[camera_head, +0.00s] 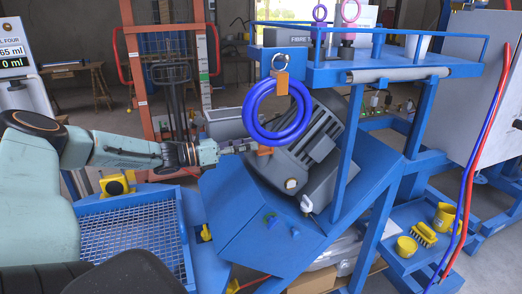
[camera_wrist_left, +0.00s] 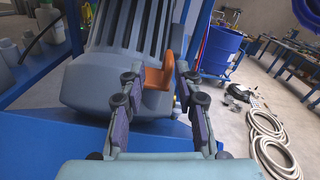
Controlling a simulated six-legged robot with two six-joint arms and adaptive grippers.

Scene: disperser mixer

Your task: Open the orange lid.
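The orange lid (camera_head: 265,151) is a small orange piece at the grey motor-like housing (camera_head: 306,145), below the hanging blue ring. It also shows in the left wrist view (camera_wrist_left: 160,74), with a raised tab, against the housing's lower right side. My left gripper (camera_head: 250,147) reaches in from the left to the lid. In the left wrist view its fingers (camera_wrist_left: 160,88) are spread, one on each side of the lid. I cannot tell whether either finger touches it. My right gripper is in neither view.
A blue ring (camera_head: 249,105) hangs from an orange block (camera_head: 281,81) just above the lid. A blue frame post (camera_head: 347,155) stands to the right. A blue mesh-topped table (camera_head: 130,232) is at lower left. A blue drum (camera_wrist_left: 221,50) and coiled hose (camera_wrist_left: 275,145) show in the wrist view.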

